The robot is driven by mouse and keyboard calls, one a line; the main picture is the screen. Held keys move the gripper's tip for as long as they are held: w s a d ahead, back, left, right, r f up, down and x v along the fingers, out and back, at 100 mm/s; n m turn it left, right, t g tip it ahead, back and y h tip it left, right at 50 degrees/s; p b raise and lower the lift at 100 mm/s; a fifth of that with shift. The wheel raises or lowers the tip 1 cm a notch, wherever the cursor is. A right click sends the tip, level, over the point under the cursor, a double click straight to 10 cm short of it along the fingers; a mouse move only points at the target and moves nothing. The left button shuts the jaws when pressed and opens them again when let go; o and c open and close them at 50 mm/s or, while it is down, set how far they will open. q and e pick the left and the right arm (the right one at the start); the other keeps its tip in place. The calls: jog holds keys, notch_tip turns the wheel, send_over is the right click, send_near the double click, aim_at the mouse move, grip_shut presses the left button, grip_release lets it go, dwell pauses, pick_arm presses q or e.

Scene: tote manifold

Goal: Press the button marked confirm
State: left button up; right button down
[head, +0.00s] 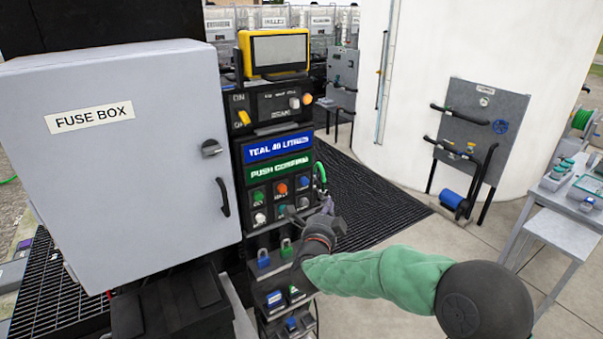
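A button panel (270,203) with two rows of small round buttons sits on the black control column, under a blue sign "TEAL 40 LITRES" (278,146) and a green sign "PUSH CONFIRM" (280,168). The top row has a green button (258,195), an orange button (281,189) and another button at its right end. A white button (260,218) is at the lower left. The labels are too small to read, so I cannot tell which is confirm. My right gripper (322,212) is at the panel's right edge; its fingers are dark and unclear, and contact cannot be told. My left gripper is out of view.
A grey fuse box (120,160) stands left of the column, its handle (222,197) sticking out. A yellow-framed screen (275,53) tops the column. Padlocks (263,258) sit on shelves below.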

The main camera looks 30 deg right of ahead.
aim_at(305, 182)
jog(key=shift+r, duration=0.45)
jog(key=shift+w, duration=0.1)
jog(key=w+p, duration=0.1)
jog(key=w, duration=0.7)
jog(key=shift+w+a, duration=0.35)
dwell(1.2)
